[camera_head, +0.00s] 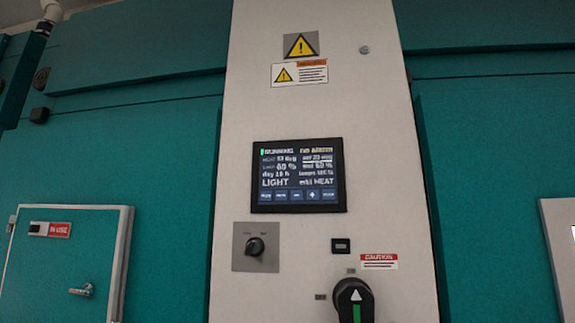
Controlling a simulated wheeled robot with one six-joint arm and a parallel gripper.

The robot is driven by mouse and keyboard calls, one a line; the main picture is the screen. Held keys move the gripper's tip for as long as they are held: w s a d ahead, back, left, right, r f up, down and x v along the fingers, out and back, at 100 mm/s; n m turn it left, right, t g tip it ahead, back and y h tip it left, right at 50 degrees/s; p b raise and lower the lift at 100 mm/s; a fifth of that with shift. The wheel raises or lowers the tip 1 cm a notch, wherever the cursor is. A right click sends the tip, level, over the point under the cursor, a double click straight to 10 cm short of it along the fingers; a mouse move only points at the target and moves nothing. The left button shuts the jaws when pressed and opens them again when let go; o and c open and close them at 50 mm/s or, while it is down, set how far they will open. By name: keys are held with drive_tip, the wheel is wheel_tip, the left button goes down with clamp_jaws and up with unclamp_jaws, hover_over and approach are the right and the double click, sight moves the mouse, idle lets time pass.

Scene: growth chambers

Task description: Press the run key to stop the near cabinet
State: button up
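The cabinet's control panel (315,110) is a tall pale grey column between teal walls. A black-framed display (298,175) is set in it and is lit. Its top left reads what looks like "RUNNING" beside a green mark. Lower lines show "LIGHT" and a word like "HEAT". A row of small keys (298,195) runs along the bottom of the screen; the leftmost key (266,195) may read "RUN", but the lettering is too small to be sure. My gripper is not in view.
Below the display are a small black knob (255,246) on a grey plate, a small black module (340,246), and a large black rotary switch (353,298) with a green stripe. A teal door (60,265) with an "IN USE" sign (50,230) is at left.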

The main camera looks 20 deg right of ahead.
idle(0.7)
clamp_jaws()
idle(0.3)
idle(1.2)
